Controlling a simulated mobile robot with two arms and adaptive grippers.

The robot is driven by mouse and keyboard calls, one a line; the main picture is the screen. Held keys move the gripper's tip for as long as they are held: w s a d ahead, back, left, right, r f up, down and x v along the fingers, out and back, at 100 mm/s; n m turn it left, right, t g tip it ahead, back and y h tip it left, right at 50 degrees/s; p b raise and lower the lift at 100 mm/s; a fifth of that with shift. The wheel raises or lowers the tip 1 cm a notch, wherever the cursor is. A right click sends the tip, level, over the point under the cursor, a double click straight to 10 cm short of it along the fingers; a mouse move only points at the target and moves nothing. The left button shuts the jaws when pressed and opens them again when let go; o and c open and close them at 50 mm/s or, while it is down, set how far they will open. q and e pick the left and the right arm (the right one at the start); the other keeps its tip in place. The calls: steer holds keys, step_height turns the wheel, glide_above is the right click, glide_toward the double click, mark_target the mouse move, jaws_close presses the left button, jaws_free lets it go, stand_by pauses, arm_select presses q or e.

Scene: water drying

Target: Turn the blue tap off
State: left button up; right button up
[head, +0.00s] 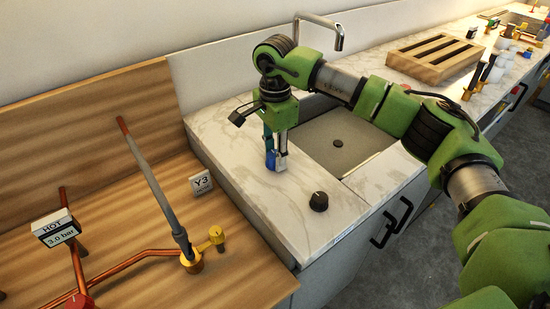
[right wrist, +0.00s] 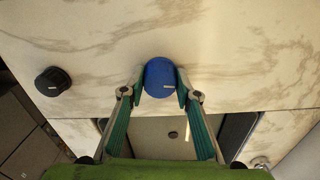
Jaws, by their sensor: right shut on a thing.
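The blue tap (head: 271,159) is a small blue knob on the marble counter, left of the sink in the head view. It also shows in the right wrist view (right wrist: 159,78), with a pale mark on its top near the lower edge. My right gripper (head: 276,150) reaches down over it from above. In the right wrist view its two fingertips (right wrist: 160,90) lie on either side of the knob, shut on it. The fingers hide part of the knob's sides. My left gripper does not show in either view.
A black knob (head: 319,201) stands on the counter nearer the front; it shows too in the right wrist view (right wrist: 53,81). The sink (head: 338,160) has a curved faucet (head: 338,32) behind it. A grey bar (head: 155,190) and copper pipes (head: 130,262) are at left. A wooden rack (head: 436,57) lies further right.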

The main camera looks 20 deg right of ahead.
steer(key=shift+n, duration=0.6)
steer(key=o, duration=1.1)
steer(key=shift+c, duration=0.2)
step_height(320, 180, up, 12)
steer(key=shift+r, duration=0.1)
